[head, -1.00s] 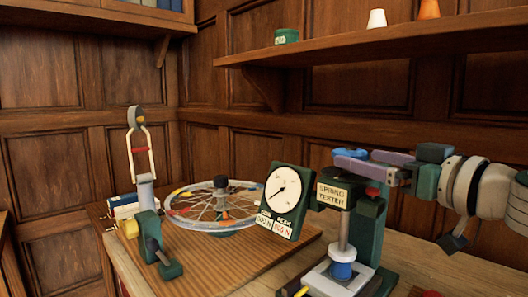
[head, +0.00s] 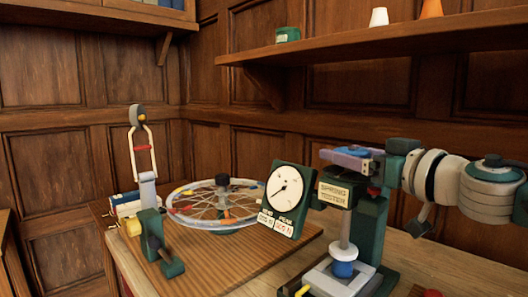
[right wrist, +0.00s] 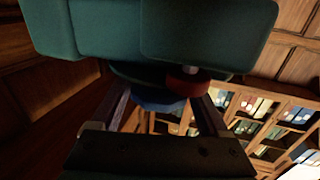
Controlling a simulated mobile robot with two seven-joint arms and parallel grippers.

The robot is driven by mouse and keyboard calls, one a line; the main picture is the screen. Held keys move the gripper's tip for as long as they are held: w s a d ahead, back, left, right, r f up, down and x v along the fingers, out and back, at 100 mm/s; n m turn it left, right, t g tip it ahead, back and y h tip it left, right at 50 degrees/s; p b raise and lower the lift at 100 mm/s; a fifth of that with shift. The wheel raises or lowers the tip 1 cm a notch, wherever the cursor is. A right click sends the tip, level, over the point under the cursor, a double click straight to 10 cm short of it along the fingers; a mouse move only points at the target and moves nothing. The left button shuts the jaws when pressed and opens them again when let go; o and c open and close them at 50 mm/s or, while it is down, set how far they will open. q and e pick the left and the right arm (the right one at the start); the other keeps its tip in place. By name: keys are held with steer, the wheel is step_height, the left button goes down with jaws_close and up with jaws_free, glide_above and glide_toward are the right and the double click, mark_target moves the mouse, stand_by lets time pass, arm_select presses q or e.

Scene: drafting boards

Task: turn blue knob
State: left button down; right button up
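The blue knob (head: 358,148) sits on top of the green spring tester (head: 373,225), with only a small part showing in the head view. In the right wrist view the blue knob (right wrist: 158,104) lies between the two fingers, partly hidden under the tester's green head. My right gripper (head: 348,158) reaches in from the right at the tester's top. Its fingers (right wrist: 162,108) stand apart, one on each side of the knob; I cannot tell whether they touch it. My left gripper is not in view.
A round dial (head: 285,194) stands left of the tester. A blue cylinder (head: 343,262) is on the tester's lower post. A spoked wheel (head: 222,203) and a green clamp (head: 155,240) are further left. A wooden shelf (head: 400,47) runs above the arm.

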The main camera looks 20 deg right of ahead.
steer(key=c, duration=0.8)
steer(key=shift+r+m+h+p, duration=0.1)
steer(key=shift+m+h+p, duration=0.8)
steer(key=shift+h, duration=0.5)
steer(key=shift+c, duration=0.2)
steer(key=m+h, duration=0.1)
steer(key=h, duration=0.1)
steer(key=shift+m+h, duration=0.3)
steer(key=shift+f+m+h, duration=0.25)
steer(key=shift+m+h, duration=0.25)
steer(key=shift+h, duration=0.1)
steer(key=m+g+h+b, duration=0.2)
steer(key=m+h+b, duration=0.1)
steer(key=b, duration=0.2)
steer(key=m+g+h+b, duration=0.3)
steer(key=h+b, duration=0.1)
steer(key=b, duration=0.2)
steer(key=m+g+h+b, duration=0.2)
steer(key=g+h+b, duration=0.1)
steer(key=b, duration=0.3)
steer(key=shift+s+d+f+m+h, duration=0.15)
steer(key=shift+d+f+m+h, duration=0.1)
steer(key=shift+m+h, duration=0.15)
steer(key=m+g+h+b, duration=0.1)
steer(key=m+g+b, duration=0.1)
steer(key=g+b, duration=0.1)
steer(key=shift+s+d+r+g+h, duration=0.1)
steer(key=shift+r+g+h, duration=0.2)
steer(key=shift+r+h, duration=0.1)
steer(key=shift+m+g+b, duration=0.3)
